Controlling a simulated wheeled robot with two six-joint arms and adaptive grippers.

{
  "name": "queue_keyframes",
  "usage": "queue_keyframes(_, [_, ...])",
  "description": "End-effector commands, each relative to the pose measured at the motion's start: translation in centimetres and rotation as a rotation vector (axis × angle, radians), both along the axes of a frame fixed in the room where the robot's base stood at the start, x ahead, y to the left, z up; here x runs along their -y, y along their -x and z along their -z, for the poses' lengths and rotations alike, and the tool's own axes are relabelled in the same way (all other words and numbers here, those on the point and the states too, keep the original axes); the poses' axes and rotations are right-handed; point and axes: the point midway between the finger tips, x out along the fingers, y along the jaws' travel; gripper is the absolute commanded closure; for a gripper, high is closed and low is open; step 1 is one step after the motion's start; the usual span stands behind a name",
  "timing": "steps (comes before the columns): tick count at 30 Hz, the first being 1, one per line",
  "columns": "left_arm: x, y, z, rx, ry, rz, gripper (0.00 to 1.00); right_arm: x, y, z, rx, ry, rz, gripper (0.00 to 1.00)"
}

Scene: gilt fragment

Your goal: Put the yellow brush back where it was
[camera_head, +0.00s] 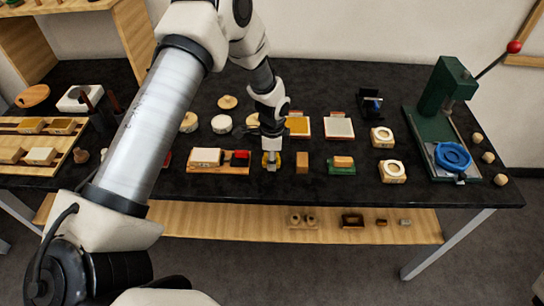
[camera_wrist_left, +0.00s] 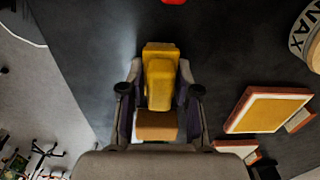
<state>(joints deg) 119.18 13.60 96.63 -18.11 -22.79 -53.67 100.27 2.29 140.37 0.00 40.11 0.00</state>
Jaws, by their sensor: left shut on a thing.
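The yellow brush (camera_wrist_left: 160,78) is between the fingers of my left gripper (camera_wrist_left: 158,100) in the left wrist view, with one finger on each side. A brown block-like piece shows at its lower end; I cannot tell if it belongs to the brush. In the head view my left gripper (camera_head: 271,157) points down near the table's front edge, shut on the brush (camera_head: 271,167). The brush is mostly hidden there, and I cannot tell if it touches the table. My right gripper is not in view.
A wooden block (camera_head: 302,163) stands just right of the gripper. A wooden board (camera_head: 228,169) with a pale block and a red item lies left. A green-based brush (camera_head: 341,165) lies further right. Yellow (camera_head: 298,126) and white (camera_head: 339,128) pads lie behind. A green press (camera_head: 440,110) stands far right.

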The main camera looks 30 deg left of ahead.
Motion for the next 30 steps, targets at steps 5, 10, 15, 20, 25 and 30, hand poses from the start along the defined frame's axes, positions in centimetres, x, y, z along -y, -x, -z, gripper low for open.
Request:
queue_keyframes(5, [0.0, 0.0, 0.5, -0.001, 0.001, 0.000, 1.00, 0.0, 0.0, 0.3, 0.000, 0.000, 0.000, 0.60])
queue_keyframes(10, [0.0, 0.0, 0.3, -0.001, 0.001, 0.000, 0.43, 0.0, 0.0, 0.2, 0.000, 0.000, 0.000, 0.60])
queue_keyframes(15, [0.0, 0.0, 0.3, -0.001, 0.001, 0.000, 0.43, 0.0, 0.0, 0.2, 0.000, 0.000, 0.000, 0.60])
queue_keyframes(20, [0.0, 0.0, -0.8, 0.001, 0.000, -0.001, 0.43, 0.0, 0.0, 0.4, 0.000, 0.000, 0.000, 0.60])
queue_keyframes(25, [0.0, -0.1, -4.5, 0.006, 0.001, -0.001, 0.43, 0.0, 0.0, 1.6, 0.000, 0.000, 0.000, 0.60])
queue_keyframes(30, [0.0, -0.1, -8.9, 0.005, 0.000, -0.001, 0.43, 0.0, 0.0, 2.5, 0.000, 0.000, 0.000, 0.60])
